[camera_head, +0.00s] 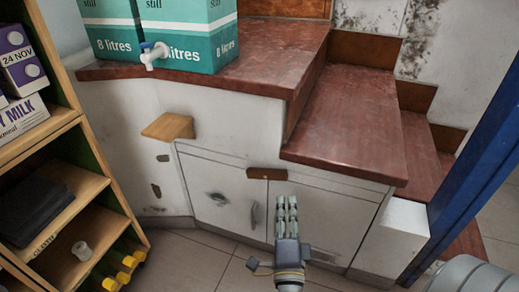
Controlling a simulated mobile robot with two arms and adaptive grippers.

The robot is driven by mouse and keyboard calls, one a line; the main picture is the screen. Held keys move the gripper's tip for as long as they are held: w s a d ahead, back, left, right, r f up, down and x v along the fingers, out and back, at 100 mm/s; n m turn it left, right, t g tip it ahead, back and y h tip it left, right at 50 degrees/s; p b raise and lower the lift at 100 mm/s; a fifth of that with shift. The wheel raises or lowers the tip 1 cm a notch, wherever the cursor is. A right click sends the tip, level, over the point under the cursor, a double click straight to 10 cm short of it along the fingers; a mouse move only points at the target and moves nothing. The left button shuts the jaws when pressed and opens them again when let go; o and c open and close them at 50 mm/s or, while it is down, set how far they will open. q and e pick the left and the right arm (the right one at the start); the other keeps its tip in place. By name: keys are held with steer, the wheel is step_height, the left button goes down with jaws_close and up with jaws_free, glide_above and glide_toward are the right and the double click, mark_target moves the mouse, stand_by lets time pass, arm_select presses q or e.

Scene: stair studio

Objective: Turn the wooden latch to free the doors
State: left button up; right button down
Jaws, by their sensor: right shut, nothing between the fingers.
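The wooden latch (267,174) is a small reddish-brown bar. It lies level across the top of the seam between two white cupboard doors. The left door (222,180) has dark scuffs, and the right door (335,215) is partly hidden behind my right gripper. Both doors look closed. My right gripper (286,200) points up at the right door, with its fingertips just below the latch's right end in the picture. It is shut and empty. I cannot tell whether it touches the latch or the door. My left gripper is not in view.
A wooden ledge (168,126) juts from the wall left of the doors. Above is a red-brown counter (270,75) with teal water boxes (160,35). Steps (350,130) rise at right beside a blue post (478,170). A wooden shelf (85,185) stands at left.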

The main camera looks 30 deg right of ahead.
steer(key=a+r+n+t+y+p, duration=0.1)
steer(key=a+r+n+t, duration=0.3)
steer(key=r, duration=0.6)
steer(key=a+r+n+t+y+p, duration=0.2)
steer(key=a+r+n+t+y, duration=0.2)
steer(key=r, duration=0.6)
steer(key=shift+s+r+n, duration=0.3)
steer(key=shift+s+n, duration=0.1)
steer(key=shift+n, duration=1)
